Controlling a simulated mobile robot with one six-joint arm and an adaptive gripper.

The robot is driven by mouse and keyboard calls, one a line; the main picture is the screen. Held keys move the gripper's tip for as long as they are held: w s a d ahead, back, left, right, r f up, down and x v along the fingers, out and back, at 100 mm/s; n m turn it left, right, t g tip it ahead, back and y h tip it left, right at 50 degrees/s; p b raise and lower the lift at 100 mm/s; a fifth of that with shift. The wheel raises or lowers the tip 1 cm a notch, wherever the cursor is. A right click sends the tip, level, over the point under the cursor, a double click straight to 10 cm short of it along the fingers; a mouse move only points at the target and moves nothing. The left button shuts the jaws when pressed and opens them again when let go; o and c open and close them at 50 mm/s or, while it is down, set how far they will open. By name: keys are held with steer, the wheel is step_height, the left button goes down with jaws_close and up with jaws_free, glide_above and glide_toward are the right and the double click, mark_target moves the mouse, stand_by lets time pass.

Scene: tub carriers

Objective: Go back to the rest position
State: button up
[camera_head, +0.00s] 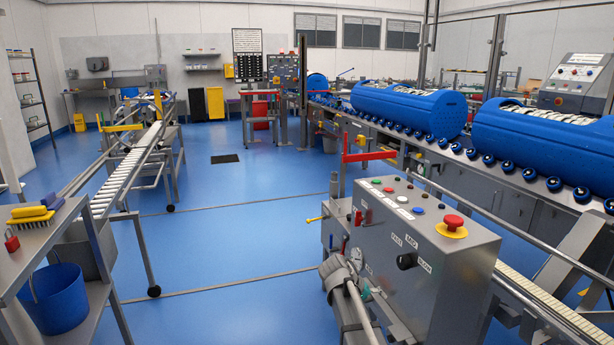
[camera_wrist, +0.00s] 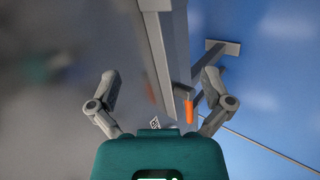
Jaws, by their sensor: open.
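My gripper (camera_wrist: 158,88) shows in the wrist view with its two grey fingers spread wide apart. It is open and nothing is held between the fingers. Beyond the fingers are a grey metal post or beam (camera_wrist: 163,50) and a small orange handle (camera_wrist: 189,110); whether they are near the fingertips I cannot tell. My gripper does not show in the head view.
A grey control box (camera_head: 420,250) with a red stop button (camera_head: 454,221) stands front right. Blue tubs (camera_head: 408,108) lie along the conveyor on the right. A roller track (camera_head: 125,180) and a shelf with a blue bucket (camera_head: 54,298) stand left. Blue floor (camera_head: 235,225) between is clear.

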steer(key=s+a+f+m+g+y, duration=0.15)
steer(key=s+y, duration=0.25)
steer(key=s, duration=0.6)
steer(key=s+a+f+y, duration=0.1)
steer(key=s+f+y, duration=0.25)
steer(key=s, duration=0.65)
step_height(320, 180, up, 32)
steer(key=p, duration=3.1)
steer(key=shift+w+f+y, duration=0.25)
steer(key=shift+w+y, duration=0.1)
steer(key=shift+w, duration=0.1)
